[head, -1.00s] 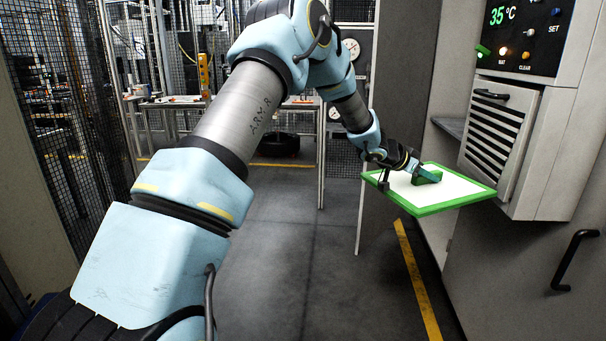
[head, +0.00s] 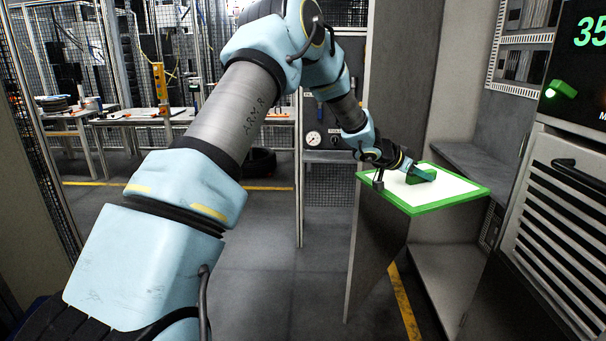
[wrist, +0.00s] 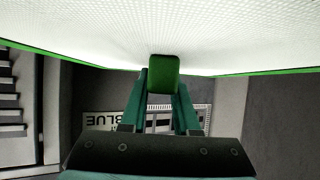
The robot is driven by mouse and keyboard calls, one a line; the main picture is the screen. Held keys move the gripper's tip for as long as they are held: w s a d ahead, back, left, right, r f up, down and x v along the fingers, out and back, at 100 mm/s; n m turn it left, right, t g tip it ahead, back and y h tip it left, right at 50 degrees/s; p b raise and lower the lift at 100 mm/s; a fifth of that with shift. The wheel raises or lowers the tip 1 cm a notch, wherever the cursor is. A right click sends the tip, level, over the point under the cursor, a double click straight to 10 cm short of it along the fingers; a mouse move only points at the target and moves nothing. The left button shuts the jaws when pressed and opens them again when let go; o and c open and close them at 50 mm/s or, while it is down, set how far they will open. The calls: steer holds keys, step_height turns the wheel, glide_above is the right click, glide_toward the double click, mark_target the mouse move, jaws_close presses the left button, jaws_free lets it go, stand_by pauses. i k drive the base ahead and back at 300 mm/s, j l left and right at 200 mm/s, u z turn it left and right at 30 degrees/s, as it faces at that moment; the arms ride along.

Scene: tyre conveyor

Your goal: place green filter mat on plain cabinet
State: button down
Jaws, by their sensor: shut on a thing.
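The green filter mat (head: 455,188) is a flat white panel with a green frame and a green grip block on top. My gripper (head: 416,172) is shut on that green block and holds the mat roughly level in the air. In the wrist view my gripper (wrist: 161,85) has its teal fingers on either side of the green block (wrist: 164,74), with the white mesh of the mat (wrist: 160,30) above. An open cabinet (head: 470,152) with grey shelves stands behind and below the mat. I cannot tell from the frames whether it is the plain cabinet.
A control panel (head: 588,70) with a green display and a louvred vent (head: 565,195) are close on the right. A grey cabinet door or side panel (head: 375,255) stands below the mat. Tables (head: 135,117) and a tyre (head: 262,162) are at the back left. The middle floor is clear.

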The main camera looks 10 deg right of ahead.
mark_target(501, 187)
steer(key=i+l, duration=0.25)
steer(key=l, duration=0.15)
steer(key=i+l, duration=0.25)
steer(key=l, duration=0.2)
steer(key=i+l, duration=0.55)
steer(key=l, duration=0.3)
steer(key=i+l+z, duration=0.15)
steer(key=i+z, duration=0.2)
steer(key=i, duration=0.15)
steer(key=i+j+z, duration=0.15)
steer(key=j+z, duration=0.3)
steer(key=l, duration=0.1)
